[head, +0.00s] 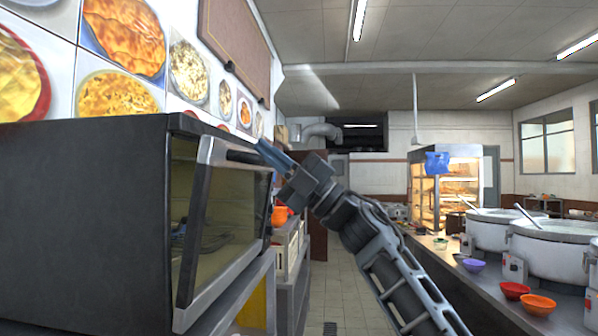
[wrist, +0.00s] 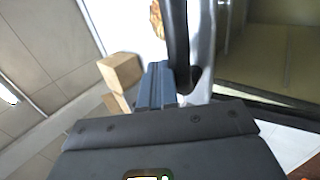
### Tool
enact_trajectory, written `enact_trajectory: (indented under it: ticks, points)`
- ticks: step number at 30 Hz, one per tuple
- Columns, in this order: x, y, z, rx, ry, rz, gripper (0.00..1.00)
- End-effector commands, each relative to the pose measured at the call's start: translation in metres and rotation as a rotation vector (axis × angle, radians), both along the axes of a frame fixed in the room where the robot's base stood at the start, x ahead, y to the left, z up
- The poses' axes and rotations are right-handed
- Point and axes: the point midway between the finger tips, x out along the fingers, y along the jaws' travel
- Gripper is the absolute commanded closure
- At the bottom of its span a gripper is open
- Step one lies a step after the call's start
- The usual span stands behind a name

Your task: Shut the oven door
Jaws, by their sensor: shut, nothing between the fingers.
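The oven (head: 85,215) is a dark box at the left of the head view. Its door (head: 190,240) has a silver frame and a glass pane. The door stands partly open, tilted outward at the top, with a gap that narrows toward the bottom. A dark handle bar (head: 240,158) runs along its top edge. My gripper (head: 266,150) is shut and empty at the far end of the handle. In the wrist view the blue fingers (wrist: 159,72) are right beside the dark handle (wrist: 178,40); I cannot tell whether they touch.
A counter with large pots (head: 550,250) and several bowls (head: 515,291) runs along the right. A lit display cabinet (head: 445,190) stands at the back. Food pictures (head: 120,45) cover the wall above the oven.

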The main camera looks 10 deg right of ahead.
Motion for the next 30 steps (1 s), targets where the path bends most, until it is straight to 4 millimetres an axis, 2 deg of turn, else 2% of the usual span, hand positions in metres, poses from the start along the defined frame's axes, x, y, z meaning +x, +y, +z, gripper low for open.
enact_trajectory:
  ticks: [3, 10, 30]
  points:
    - [0.004, 0.015, 0.006, 0.0, 0.001, 0.002, 1.0]
    - [0.009, 0.029, 0.011, 0.0, 0.001, 0.001, 1.0]
    - [0.009, 0.03, 0.014, 0.001, 0.0, 0.001, 1.0]
